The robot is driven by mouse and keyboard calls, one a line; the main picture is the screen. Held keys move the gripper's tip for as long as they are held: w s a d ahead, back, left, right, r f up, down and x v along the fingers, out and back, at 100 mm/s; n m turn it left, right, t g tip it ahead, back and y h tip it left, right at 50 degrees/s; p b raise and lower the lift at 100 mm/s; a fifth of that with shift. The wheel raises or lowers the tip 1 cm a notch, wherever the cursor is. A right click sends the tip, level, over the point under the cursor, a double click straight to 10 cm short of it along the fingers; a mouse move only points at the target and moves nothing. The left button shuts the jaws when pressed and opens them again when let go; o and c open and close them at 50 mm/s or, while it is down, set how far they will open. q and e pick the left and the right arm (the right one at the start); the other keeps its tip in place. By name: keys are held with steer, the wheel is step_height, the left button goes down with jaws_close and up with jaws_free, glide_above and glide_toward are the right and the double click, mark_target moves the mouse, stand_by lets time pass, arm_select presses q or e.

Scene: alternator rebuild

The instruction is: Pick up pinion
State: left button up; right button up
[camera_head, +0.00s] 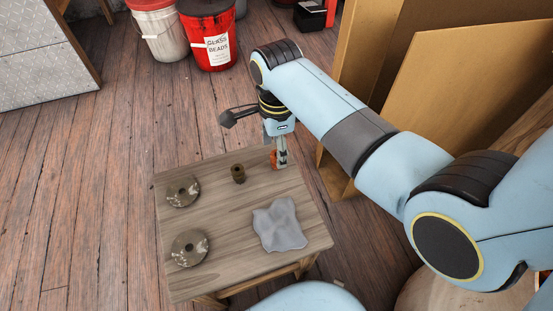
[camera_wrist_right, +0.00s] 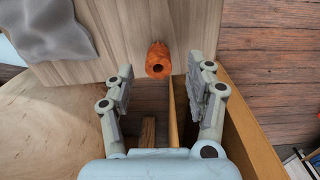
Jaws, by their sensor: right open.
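A small orange-brown cylinder with a dark hole in its end, likely the pinion (camera_head: 273,158), stands near the far right edge of the small wooden table (camera_head: 215,210). In the right wrist view the pinion (camera_wrist_right: 158,60) lies between and just beyond the fingertips. My right gripper (camera_head: 281,156) points down at that edge, right beside the pinion and partly hiding it. In its wrist view the right gripper (camera_wrist_right: 167,69) is open, with nothing between the pads. My left gripper is not in view.
On the table are a brown toothed cylinder (camera_head: 238,174), two round metal plates (camera_head: 183,191) (camera_head: 190,248) and a grey cloth (camera_head: 280,225). Cardboard panels (camera_head: 465,85) stand right of the table. Buckets (camera_head: 209,40) stand behind. Floor left of the table is clear.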

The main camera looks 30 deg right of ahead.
step_height(320, 180, down, 4)
steer(key=shift+s+r+b, duration=0.1)
steer(key=shift+r+b, duration=0.1)
steer(key=shift+b, duration=0.55)
steer(key=shift+f, duration=0.3)
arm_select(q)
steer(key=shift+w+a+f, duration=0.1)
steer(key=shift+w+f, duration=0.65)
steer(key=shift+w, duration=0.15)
arm_select(e)
steer(key=shift+r, duration=0.15)
jaws_close()
